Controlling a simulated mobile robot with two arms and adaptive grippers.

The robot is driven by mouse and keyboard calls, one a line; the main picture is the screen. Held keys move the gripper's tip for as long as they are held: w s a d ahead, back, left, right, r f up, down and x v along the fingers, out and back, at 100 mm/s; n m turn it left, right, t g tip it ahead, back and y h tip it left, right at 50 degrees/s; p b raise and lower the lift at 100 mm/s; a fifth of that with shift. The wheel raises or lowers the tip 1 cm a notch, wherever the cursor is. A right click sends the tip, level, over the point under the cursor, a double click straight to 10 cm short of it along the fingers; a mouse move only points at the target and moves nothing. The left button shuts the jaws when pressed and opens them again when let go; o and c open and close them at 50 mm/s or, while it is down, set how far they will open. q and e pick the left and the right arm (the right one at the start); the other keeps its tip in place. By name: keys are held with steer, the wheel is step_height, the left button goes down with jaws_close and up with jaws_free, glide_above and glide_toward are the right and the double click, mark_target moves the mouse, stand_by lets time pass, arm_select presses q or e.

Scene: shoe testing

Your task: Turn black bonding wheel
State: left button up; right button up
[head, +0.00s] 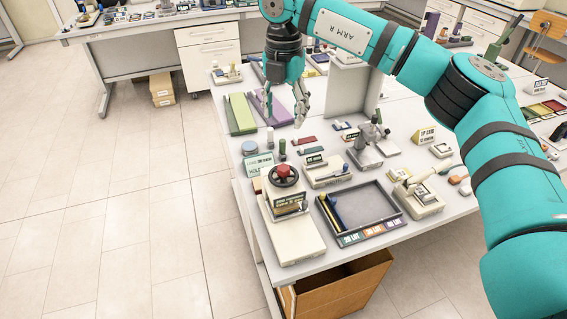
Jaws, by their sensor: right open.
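The black bonding wheel (283,176) is a round black ring around a red centre. It sits on top of a cream-coloured machine (294,240) at the front left corner of the table. My right gripper (284,112) points down above the table, farther back than the wheel and apart from it. It is open, with nothing visible between its fingers. My left gripper is not in view.
The white table (408,235) holds a dark tray (362,208), a clamp-like device (372,145), a small lever machine (416,198), coloured blocks and sign cards near the wheel. A brown box (335,288) stands below. Open tiled floor lies left.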

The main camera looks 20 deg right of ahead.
mark_target(283, 167)
step_height(283, 167, down, 15)
steer(key=p, duration=0.5)
steer(key=shift+a+r+p, duration=0.1)
steer(key=shift+p, duration=0.25)
steer(key=shift+f, duration=0.65)
steer(key=c, duration=1.1)
steer(key=shift+c, duration=0.2)
